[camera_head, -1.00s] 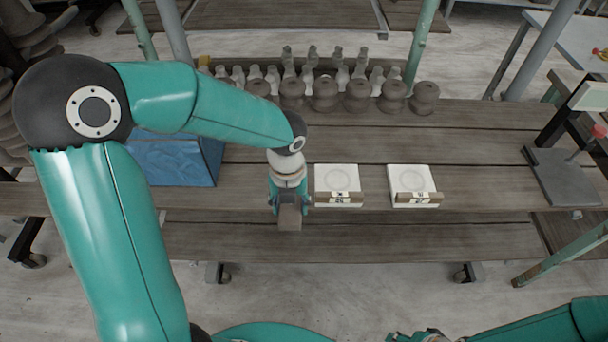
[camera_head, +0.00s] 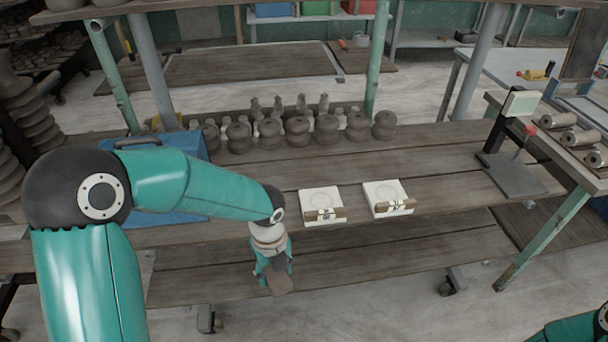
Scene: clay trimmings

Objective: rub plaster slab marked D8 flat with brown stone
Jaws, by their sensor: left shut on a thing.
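Two pale square plaster slabs, each with a round mark on top and a brown strip with a small label along its front edge, lie on the wooden shelf: a left slab (camera_head: 320,198) and a right slab (camera_head: 382,192). The labels are too small to read, so I cannot tell which is D8. My left gripper (camera_head: 273,268) points down, shut on a brown stone (camera_head: 279,283). It is in front of and to the left of the left slab, apart from both slabs. My right gripper is out of view; only part of my right arm shows at bottom right.
A row of dark clay pieces (camera_head: 327,130) and paler figures stands behind the slabs. A blue box (camera_head: 170,205) is at left, partly behind my arm. A grey stand (camera_head: 515,175) is at right. Green posts (camera_head: 376,60) rise behind.

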